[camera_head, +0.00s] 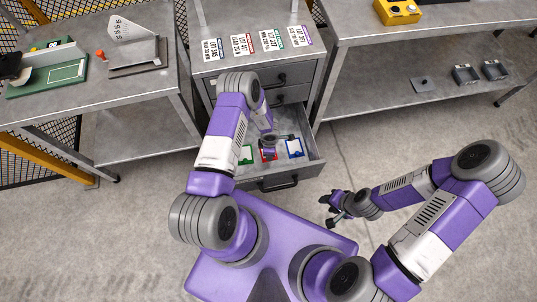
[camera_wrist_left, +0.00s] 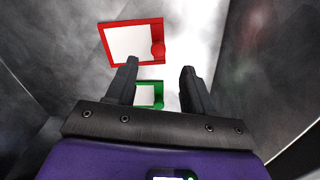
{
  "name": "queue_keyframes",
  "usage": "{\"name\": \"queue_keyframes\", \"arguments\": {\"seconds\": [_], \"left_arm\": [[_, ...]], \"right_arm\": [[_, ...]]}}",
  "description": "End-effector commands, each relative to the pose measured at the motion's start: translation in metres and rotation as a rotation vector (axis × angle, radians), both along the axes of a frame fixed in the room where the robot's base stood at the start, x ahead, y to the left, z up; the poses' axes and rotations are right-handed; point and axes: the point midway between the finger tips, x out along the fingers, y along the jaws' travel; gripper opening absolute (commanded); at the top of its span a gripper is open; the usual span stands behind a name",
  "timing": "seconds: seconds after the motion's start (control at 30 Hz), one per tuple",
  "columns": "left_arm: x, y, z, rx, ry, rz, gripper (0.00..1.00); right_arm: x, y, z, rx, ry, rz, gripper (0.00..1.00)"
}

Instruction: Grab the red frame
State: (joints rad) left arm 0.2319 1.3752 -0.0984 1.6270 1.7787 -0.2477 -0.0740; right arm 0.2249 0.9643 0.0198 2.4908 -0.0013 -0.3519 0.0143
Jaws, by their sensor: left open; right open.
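In the head view the red frame (camera_head: 263,157) is partly hidden by my left gripper. My left gripper (camera_wrist_left: 159,65) is open and empty above the drawer. In its wrist view the red frame is beyond the fingertips, and a green frame (camera_wrist_left: 160,96) shows between the fingers. My right gripper (camera_head: 335,208) is open and empty, out over the floor right of the drawer.
The drawer (camera_head: 313,165) has metal walls around the frames. A green frame (camera_head: 246,153) lies left of the red one, and a blue frame (camera_head: 294,148) lies right. Labelled cards (camera_head: 241,44) lie on the cabinet top. Benches stand on both sides; the floor at right is clear.

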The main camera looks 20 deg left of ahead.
Motion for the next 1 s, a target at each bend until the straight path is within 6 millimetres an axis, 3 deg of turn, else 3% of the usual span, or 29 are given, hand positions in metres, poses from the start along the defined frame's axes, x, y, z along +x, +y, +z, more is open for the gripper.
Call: {"name": "queue_keyframes", "arguments": {"seconds": [0.43, 0.77, 1.0], "left_arm": [[0.002, -0.001, -0.062, 0.001, 0.001, -0.001, 0.52], [0.003, 0.0, -0.069, 0.0, -0.001, -0.002, 0.52], [0.003, 0.0, -0.069, 0.0, -0.001, -0.002, 0.19]], "right_arm": [[0.0, 0.0, -0.026, 0.0, 0.0, 0.0, 0.42], [0.0, 0.0, -0.027, 0.0, 0.0, 0.0, 0.42], [0.0, 0.0, -0.027, 0.0, 0.0, 0.0, 0.42]]}}
